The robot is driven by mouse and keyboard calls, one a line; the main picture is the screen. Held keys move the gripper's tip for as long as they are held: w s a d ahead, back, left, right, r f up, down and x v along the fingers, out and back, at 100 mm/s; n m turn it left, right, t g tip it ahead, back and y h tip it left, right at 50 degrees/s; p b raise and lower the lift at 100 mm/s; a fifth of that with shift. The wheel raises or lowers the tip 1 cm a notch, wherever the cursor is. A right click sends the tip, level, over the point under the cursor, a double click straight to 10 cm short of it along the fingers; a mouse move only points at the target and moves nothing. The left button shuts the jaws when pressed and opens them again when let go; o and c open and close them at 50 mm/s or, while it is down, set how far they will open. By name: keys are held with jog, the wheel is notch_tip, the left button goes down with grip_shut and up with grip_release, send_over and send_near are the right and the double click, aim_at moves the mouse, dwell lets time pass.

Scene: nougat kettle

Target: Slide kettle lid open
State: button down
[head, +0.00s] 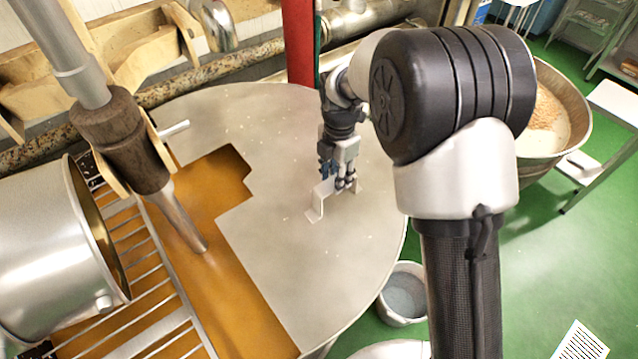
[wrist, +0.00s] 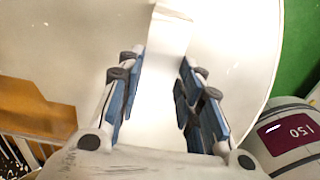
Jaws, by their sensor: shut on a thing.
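The kettle lid (head: 280,135) is a flat grey metal plate over the right part of the round kettle, with a stepped left edge. Golden-brown contents (head: 225,260) show to its left. A bent metal strip handle (head: 317,204) stands on the lid. My gripper (head: 338,183) is shut on the handle, above the lid's right half. In the wrist view the blue finger pads of my gripper (wrist: 160,95) flank the pale handle (wrist: 167,38), with the lid (wrist: 60,50) spread behind it. The arm hides part of the lid's right rim.
A wooden-sleeved stirring shaft (head: 115,135) reaches down left of the lid. A metal pot (head: 50,260) lies tilted over a grate at left. A red post (head: 299,45) rises behind. A grey bucket (head: 403,295) and a large bowl (head: 575,120) stand to the right.

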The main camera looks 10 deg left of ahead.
jog(key=w+d+p, duration=0.1)
jog(key=w+d, duration=0.5)
jog(key=w, duration=0.2)
jog(key=shift+d, duration=0.4)
jog(key=shift+s, duration=0.1)
jog(key=c, duration=1.1)
grip_release()
jog(key=shift+a, duration=0.1)
notch_tip(320, 180, up, 12)
jog(key=shift+r, duration=0.1)
